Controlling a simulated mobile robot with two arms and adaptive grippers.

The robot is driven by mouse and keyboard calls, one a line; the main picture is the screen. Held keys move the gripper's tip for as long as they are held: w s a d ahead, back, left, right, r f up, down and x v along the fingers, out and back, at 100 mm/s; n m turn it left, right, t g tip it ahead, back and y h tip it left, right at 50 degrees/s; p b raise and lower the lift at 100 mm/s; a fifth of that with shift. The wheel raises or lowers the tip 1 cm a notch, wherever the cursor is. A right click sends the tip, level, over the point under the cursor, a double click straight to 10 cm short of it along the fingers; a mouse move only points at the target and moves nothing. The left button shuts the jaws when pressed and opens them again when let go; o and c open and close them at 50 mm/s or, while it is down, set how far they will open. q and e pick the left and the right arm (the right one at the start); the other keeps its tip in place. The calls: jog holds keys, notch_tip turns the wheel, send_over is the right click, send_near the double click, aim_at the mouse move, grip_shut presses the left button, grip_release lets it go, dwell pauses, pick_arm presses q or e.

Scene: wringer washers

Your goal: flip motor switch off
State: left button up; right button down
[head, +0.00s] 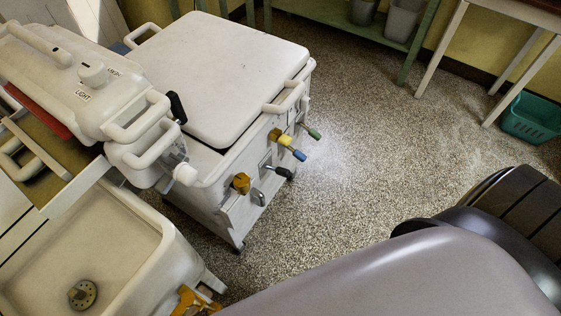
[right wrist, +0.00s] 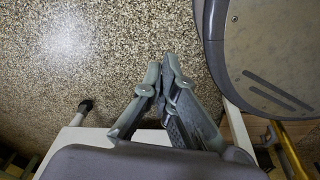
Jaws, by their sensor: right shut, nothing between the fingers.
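The white washer cabinet (head: 215,75) stands left of centre in the head view, its lid closed. Its front side carries a brass knob (head: 241,183), a black-tipped lever (head: 278,172), a blue-tipped lever (head: 293,153) with a yellow part, and a green-tipped lever (head: 309,132). I cannot tell which control is the motor switch; no motor label is readable. My right gripper (right wrist: 166,62) is shut and empty, above the speckled floor in the right wrist view. A dark-tipped rod (right wrist: 85,106) stands apart, left of it. The right gripper is hidden in the head view, and my left gripper is not seen.
The wringer head (head: 95,85), with a label reading LIGHT, overhangs the left side. A white tub (head: 150,235) with a drain is at lower left. A green shelf (head: 345,25), a table (head: 510,15) and a teal basket (head: 531,118) stand behind. The floor right of the washer is clear.

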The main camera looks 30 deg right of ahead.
jog(key=w+d+r+t, duration=0.15)
jog(key=w+r, duration=0.25)
jog(key=w, duration=0.5)
jog(key=w+d+r, duration=0.2)
jog(key=w+r, duration=0.2)
jog(key=w, duration=0.4)
notch_tip(320, 180, up, 26)
jog(key=r+n+y+b, duration=0.1)
jog(key=n+y+b, duration=0.1)
jog(key=n+y, duration=0.15)
send_over(282, 169)
jog(key=s+d, duration=0.2)
jog(key=s, duration=0.1)
jog(key=shift+s+f+n+t+h, duration=0.1)
jog(key=shift+f+n+t+h, duration=0.15)
jog(key=shift+t+h, duration=0.15)
jog(key=shift+a, duration=0.1)
jog(key=b+x, duration=0.1)
jog(key=x, duration=0.9)
jog(key=shift+s+f+t+y, duration=0.15)
jog(key=shift+f+t+y, duration=0.15)
jog(key=shift+t, duration=0.15)
